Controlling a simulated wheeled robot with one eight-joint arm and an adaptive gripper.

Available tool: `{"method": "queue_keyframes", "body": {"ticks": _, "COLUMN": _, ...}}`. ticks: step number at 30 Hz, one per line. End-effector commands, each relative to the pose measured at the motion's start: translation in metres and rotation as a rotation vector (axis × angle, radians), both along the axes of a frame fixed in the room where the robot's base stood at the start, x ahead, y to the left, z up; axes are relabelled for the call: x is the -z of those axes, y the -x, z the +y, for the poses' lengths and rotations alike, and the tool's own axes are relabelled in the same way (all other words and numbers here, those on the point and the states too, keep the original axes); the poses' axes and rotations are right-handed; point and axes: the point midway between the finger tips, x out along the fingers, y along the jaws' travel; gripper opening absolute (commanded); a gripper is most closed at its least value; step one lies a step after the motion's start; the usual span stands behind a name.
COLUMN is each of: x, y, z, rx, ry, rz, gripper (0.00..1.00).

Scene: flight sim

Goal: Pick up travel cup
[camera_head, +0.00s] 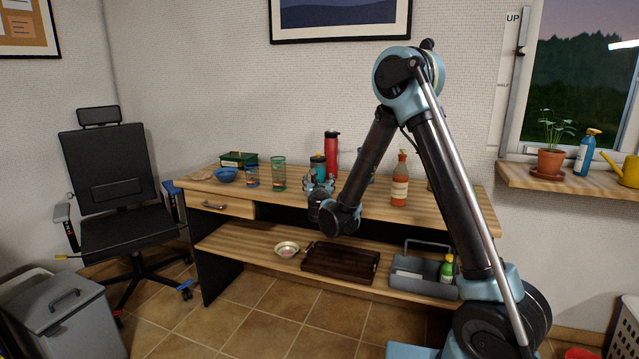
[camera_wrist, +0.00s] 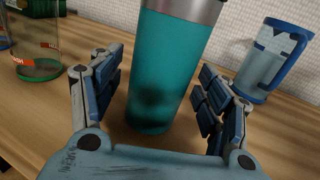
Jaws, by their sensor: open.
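The travel cup, a teal tumbler with a grey metal band (camera_wrist: 168,70), stands upright on the wooden desk in the wrist view. In the head view the teal cup (camera_head: 317,165) shows partly behind my gripper. My gripper (camera_wrist: 160,100) is open, with one finger on each side of the cup's lower body. A gap shows between the left finger and the cup, and a smaller one on the right. The cup's top is cut off in the wrist view. In the head view my gripper (camera_head: 318,188) is at the desk's front, before the cup.
A blue-grey mug (camera_wrist: 268,60) stands right of the cup, and a clear glass with a green base (camera_wrist: 36,45) stands left. A red bottle (camera_head: 332,152) is just behind the cup. An orange-brown pump bottle (camera_head: 400,182) stands further right. Bare desk lies between these.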

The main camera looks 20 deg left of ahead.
Motion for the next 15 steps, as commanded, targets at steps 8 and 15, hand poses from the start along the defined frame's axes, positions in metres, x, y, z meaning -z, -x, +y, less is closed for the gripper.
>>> {"method": "queue_keyframes", "body": {"ticks": 8, "x": -0.0001, "y": -0.0090, "z": 0.0027, "rx": -0.001, "ry": 0.000, "rz": 0.000, "gripper": 0.70}}
{"method": "queue_keyframes", "body": {"ticks": 15, "x": -0.0001, "y": -0.0089, "z": 0.0026, "rx": -0.001, "ry": 0.000, "rz": 0.000, "gripper": 0.24}}
